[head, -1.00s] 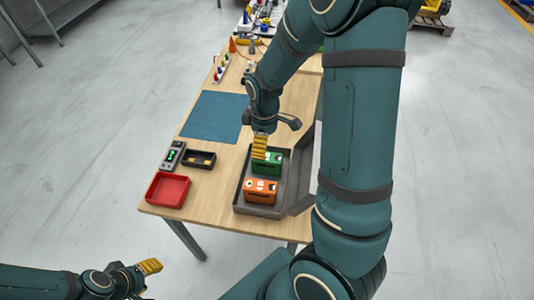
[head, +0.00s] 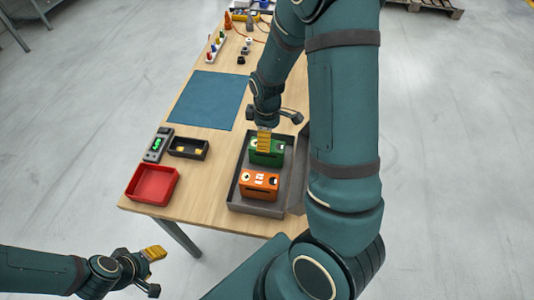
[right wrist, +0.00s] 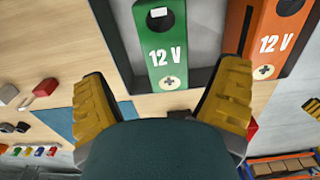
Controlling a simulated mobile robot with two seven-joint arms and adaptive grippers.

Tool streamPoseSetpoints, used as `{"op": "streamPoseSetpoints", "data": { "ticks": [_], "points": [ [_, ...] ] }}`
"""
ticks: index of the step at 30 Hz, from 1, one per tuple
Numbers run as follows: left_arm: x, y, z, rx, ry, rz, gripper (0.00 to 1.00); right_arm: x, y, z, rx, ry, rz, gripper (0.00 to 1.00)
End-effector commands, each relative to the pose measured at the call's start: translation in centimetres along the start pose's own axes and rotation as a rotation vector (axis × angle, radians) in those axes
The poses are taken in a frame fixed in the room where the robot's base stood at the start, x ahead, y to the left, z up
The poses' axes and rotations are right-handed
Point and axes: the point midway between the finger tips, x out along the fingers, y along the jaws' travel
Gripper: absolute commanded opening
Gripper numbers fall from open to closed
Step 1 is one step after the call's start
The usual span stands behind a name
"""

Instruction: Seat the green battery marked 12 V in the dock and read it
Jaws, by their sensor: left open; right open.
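The green battery (head: 266,151), marked 12 V in the right wrist view (right wrist: 162,42), lies in a grey tray (head: 234,187) beside an orange battery (head: 259,184). The orange one is also marked 12 V in the right wrist view (right wrist: 275,38). My right gripper (head: 264,140) is open over the green battery, its yellow fingers on either side of that battery's near end in the wrist view; contact cannot be told. A small black dock (head: 188,155) with yellow contacts sits beside a grey meter (head: 156,145) with a green display. My left gripper (head: 154,254) is open and empty, off the table.
A red open bin (head: 152,184) stands at the table's near left corner. A blue mat (head: 208,100) lies flat and bare beyond the dock. Small coloured parts (head: 215,47) stand farther back. My right arm covers the table's right side.

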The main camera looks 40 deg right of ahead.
Motion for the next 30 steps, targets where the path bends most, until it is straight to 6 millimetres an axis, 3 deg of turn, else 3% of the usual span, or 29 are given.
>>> {"op": "streamPoseSetpoints", "data": {
  "ticks": [8,18,27,28,30],
  "points": [
    [0.4,-0.1,0.2,0.001,-0.004,0.001,0.47,2.2,-0.1,0.0,0.000,0.000,0.000,0.89],
    [1.1,-0.4,0.6,0.004,-0.011,0.001,0.47,6.6,-0.8,0.1,0.001,-0.001,0.000,0.89],
    [1.1,-0.4,0.6,0.004,-0.012,0.002,0.47,7.0,-0.7,0.1,0.000,0.001,0.001,0.89],
    [1.1,-0.4,0.6,0.004,-0.012,0.002,0.47,7.0,-0.7,0.1,0.000,0.001,0.001,0.88],
    [1.1,-0.4,0.6,0.004,-0.012,0.002,0.47,6.9,-0.7,0.1,0.000,0.001,0.001,0.64]
  ]
}}
